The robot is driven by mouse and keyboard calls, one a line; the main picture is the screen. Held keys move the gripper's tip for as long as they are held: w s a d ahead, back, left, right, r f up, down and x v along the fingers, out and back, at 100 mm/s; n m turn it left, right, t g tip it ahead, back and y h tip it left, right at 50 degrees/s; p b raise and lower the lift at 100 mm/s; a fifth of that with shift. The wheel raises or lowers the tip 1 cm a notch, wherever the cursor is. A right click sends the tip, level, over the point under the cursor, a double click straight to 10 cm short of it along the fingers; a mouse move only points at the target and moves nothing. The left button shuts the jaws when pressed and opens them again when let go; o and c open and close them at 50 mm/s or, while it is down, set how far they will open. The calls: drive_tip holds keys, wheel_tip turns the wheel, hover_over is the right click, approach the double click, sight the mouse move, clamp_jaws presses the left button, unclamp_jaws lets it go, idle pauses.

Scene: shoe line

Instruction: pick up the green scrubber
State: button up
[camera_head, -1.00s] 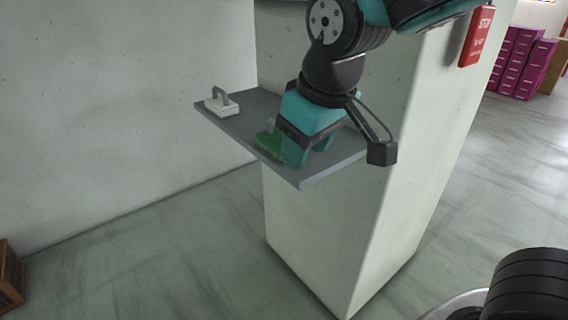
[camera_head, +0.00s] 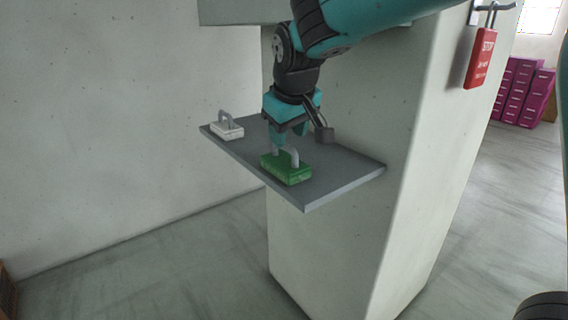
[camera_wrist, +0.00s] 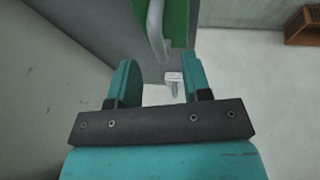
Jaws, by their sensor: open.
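The green scrubber (camera_head: 287,170) has a grey arched handle and sits on a grey shelf (camera_head: 335,180) near its front edge. It also shows in the wrist view (camera_wrist: 178,22), at the top, cut off by the frame, with its handle towards the camera. My gripper (camera_head: 290,140) is just behind and above the scrubber in the head view. In the wrist view my gripper (camera_wrist: 158,80) has its two teal fingers apart with nothing between them. The scrubber lies beyond the fingertips. Whether a finger touches the handle I cannot tell.
A white scrubber (camera_head: 227,126) with a grey handle stands at the shelf's left end; it also shows small in the wrist view (camera_wrist: 174,78). The shelf is fixed to a pale pillar (camera_head: 335,250). The shelf's right part is bare.

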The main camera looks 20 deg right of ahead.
drive_tip(key=x, duration=0.5)
drive_tip(key=shift+w, duration=0.2)
clamp_jaws()
drive_tip(key=shift+r, duration=0.65)
wheel_tip(320, 180, up, 2)
drive_tip(key=shift+r, duration=0.15)
drive_tip(key=s+a+b, duration=0.1)
drive_tip(key=s+a, duration=0.1)
drive_tip(key=s, duration=1.6)
drive_tip(key=shift+a, duration=0.15)
